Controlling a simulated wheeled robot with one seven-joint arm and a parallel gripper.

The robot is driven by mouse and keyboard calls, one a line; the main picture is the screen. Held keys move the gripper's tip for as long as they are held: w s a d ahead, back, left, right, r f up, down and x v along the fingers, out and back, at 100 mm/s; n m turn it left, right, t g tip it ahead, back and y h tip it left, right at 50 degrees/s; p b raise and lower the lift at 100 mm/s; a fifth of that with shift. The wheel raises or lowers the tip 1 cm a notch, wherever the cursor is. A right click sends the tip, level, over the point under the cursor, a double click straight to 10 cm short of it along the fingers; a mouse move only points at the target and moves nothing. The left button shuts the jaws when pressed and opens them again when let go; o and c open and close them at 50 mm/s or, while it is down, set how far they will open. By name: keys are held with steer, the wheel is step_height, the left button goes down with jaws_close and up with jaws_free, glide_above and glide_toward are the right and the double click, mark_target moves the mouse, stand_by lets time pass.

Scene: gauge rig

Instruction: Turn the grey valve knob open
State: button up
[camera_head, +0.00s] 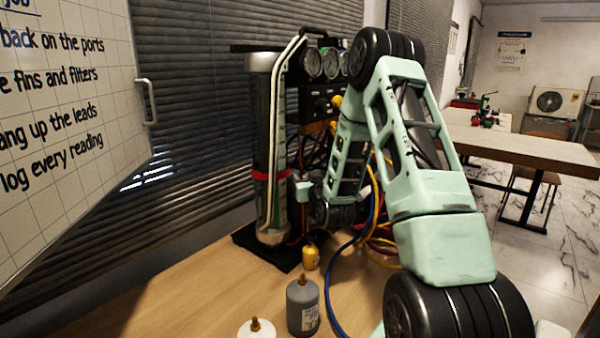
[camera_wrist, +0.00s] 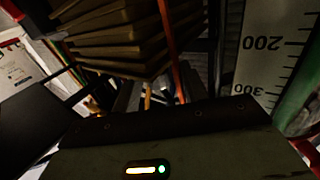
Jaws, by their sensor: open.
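The gauge rig (camera_head: 270,140) stands upright on the wooden bench, with round gauges (camera_head: 313,63) at its top and a clear cylinder at its left. I cannot make out the grey valve knob in either view; my arm covers much of the rig's right side. In the wrist view my gripper (camera_wrist: 150,98) is open, its body filling the bottom and its fingers dark and hard to make out. It is close to the rig, beside a white scale (camera_wrist: 262,60) marked 200 and 300. I see nothing clearly held.
Blue, yellow and red hoses (camera_head: 370,205) hang at the rig's right and loop onto the bench. A grey bottle (camera_head: 302,308), a small yellow bottle (camera_head: 311,257) and a white bottle (camera_head: 257,329) stand in front. The bench (camera_head: 170,300) is clear at left.

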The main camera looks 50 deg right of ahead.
steer(key=shift+w+d, duration=0.1)
steer(key=shift+w, duration=0.1)
jaws_close()
steer(key=c, duration=0.9)
jaws_free()
steer(key=shift+n+y+b, duration=0.3)
steer(key=shift+y+b, duration=0.2)
steer(key=shift+c, duration=0.2)
steer(key=shift+n+t+y, duration=0.4)
steer(key=shift+y, duration=0.1)
steer(key=o, duration=0.9)
steer(key=shift+o, duration=0.2)
